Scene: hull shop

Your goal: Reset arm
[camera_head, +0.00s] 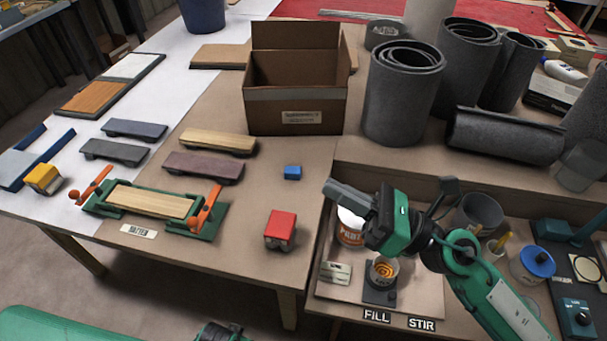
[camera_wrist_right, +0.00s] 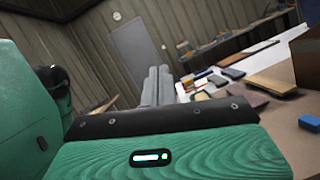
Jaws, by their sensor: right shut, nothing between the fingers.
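My right gripper (camera_head: 345,194) is raised above the right-hand workbench, beside the edge of the main table. Its grey fingers are together with nothing between them, and they point left in the head view. In the right wrist view the fingers (camera_wrist_right: 157,85) also lie side by side and empty, pointing towards the room. My right arm comes in from the lower right of the head view. My left gripper's fingers do not show; only green and dark parts of my own body show at the bottom edge.
Below my right gripper are a paint can (camera_head: 350,226) and a small cup (camera_head: 382,271). A red block (camera_head: 280,229), a blue block (camera_head: 292,172), an open cardboard box (camera_head: 295,109) and a green clamp jig (camera_head: 207,228) sit on the table.

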